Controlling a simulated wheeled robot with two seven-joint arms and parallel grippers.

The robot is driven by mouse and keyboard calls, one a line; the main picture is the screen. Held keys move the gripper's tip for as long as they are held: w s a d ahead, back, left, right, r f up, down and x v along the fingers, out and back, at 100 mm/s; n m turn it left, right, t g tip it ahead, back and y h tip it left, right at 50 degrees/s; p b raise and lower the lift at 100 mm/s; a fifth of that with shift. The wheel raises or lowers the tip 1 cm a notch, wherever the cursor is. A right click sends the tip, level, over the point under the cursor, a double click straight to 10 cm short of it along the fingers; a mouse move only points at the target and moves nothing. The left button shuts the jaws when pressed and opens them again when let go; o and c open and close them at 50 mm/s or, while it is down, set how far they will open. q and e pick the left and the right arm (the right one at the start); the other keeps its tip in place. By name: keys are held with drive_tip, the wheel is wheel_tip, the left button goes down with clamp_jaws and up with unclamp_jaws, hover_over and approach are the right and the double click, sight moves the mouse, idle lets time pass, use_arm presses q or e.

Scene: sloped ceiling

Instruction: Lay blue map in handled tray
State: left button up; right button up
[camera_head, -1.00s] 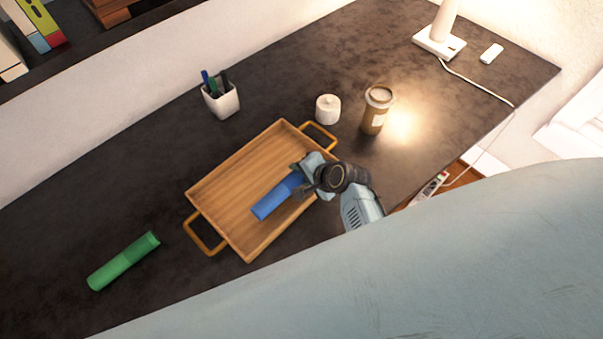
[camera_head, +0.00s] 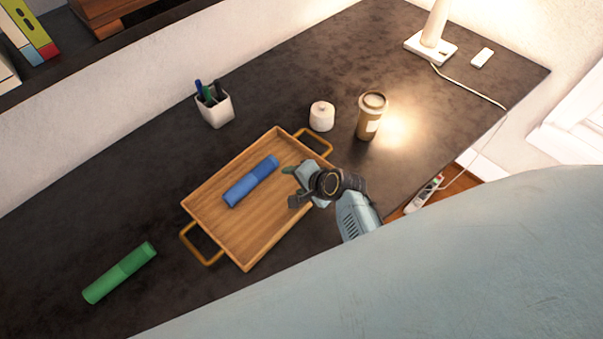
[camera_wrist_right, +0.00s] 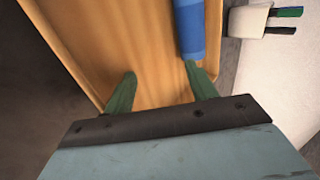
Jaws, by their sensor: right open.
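The blue map (camera_head: 251,181), a rolled tube, lies inside the wooden handled tray (camera_head: 246,257) on the dark desk. In the right wrist view the blue map (camera_wrist_right: 188,28) shows at the top, beyond the fingers, and the tray floor (camera_wrist_right: 115,45) fills the middle. My right gripper (camera_head: 289,185) is open and empty, over the right part of the tray, apart from the map in the head view. Its green fingers (camera_wrist_right: 158,92) stand spread in the right wrist view. My left gripper is not in view.
A green rolled tube (camera_head: 120,273) lies left of the tray. A white pen cup (camera_head: 215,108), a small white jar (camera_head: 322,117) and a lidded coffee cup (camera_head: 370,117) stand behind it. A lamp base (camera_head: 430,48) is at the far right. The desk's left part is mostly clear.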

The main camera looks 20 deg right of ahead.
drive_tip(key=p+v, duration=0.2)
drive_tip(key=v, duration=1.1)
drive_tip(key=shift+s, duration=0.2)
